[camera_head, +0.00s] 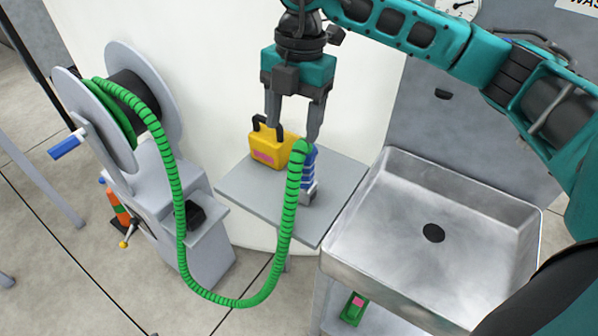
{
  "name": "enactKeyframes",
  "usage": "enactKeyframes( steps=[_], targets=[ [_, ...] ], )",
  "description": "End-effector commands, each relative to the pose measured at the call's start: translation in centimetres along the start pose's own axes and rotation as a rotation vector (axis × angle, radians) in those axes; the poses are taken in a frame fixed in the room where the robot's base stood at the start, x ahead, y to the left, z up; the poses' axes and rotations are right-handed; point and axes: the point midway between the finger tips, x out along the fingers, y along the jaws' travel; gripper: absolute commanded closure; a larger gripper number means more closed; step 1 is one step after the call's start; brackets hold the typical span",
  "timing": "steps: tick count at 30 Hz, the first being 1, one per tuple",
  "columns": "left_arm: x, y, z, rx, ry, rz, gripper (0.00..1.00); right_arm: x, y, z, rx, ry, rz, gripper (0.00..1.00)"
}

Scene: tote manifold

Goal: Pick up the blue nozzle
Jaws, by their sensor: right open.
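The blue nozzle (309,163) stands on the small grey side table (240,188), at the end of a green ribbed hose (178,215). The hose end partly hides it, and a grey metal part shows at its lower end. My right gripper (294,136) points down above the table with its jaws apart. One finger is close to the top of the nozzle and the other is near the yellow box; I cannot tell whether either touches. Nothing is seen held between the fingers. My left gripper is out of view.
A yellow box (266,150) with a black handle stands just left of the nozzle. The hose loops down from a grey reel (165,95) with a blue crank (67,144). A metal sink (390,230) adjoins the table on the right. The table's front left is clear.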

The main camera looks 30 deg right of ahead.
Motion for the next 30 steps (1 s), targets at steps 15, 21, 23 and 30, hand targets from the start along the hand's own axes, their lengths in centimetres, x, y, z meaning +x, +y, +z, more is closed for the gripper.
enactKeyframes(
  steps=[15, 21, 23, 30],
  targets=[
    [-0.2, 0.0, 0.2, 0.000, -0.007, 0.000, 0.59, 4.4, -1.2, 3.4, 0.098, -0.122, -0.035, 0.36],
    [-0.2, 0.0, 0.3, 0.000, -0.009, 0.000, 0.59, 5.9, -1.2, 3.6, 0.098, -0.121, -0.031, 0.36],
    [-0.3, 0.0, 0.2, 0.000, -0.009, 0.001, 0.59, 6.5, -1.3, 3.7, 0.098, -0.121, -0.033, 0.36],
    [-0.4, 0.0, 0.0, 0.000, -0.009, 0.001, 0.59, 10.0, -1.3, 4.4, 0.096, -0.119, -0.033, 0.36]
  ],
)
